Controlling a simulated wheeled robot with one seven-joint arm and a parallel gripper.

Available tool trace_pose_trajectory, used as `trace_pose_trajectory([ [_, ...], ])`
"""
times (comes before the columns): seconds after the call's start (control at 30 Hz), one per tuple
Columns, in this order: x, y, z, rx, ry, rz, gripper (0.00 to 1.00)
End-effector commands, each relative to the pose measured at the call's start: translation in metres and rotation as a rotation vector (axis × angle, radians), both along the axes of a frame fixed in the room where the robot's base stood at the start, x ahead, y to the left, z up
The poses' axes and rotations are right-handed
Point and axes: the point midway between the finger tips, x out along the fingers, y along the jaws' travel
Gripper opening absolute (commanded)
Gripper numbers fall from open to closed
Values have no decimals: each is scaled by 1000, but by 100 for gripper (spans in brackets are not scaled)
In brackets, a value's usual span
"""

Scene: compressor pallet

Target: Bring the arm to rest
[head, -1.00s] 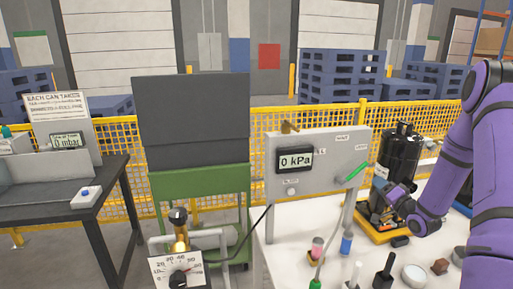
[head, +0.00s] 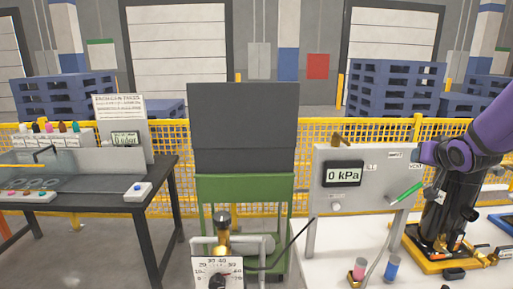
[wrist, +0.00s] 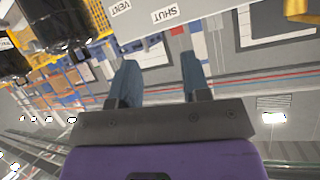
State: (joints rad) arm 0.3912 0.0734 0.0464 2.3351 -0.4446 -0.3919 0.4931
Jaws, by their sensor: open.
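My purple arm (head: 482,135) reaches in from the right edge in the head view, raised over the black compressor (head: 450,205). My gripper (wrist: 158,75) shows in the wrist view with its two blue-grey fingers apart and nothing between them. The wrist view shows the panel's edge with VENT and SHUT labels (wrist: 165,14) beyond the fingertips.
The panel carries a 0 kPa display (head: 343,174) and a green handle (head: 407,193). The compressor stands on a yellow base (head: 432,265) on the white table (head: 330,270). A dark bench (head: 150,215) is at left.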

Motion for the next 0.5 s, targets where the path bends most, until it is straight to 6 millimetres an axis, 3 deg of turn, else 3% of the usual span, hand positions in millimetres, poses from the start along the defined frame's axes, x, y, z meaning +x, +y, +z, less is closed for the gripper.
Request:
trace_pose_trajectory([
  [0.03, -11, 10, 12, -20, 23, -2, 43],
  [0.2, -53, 37, 36, -68, 132, -12, 43],
  [0.5, -145, 86, 63, -100, 329, 26, 43],
])
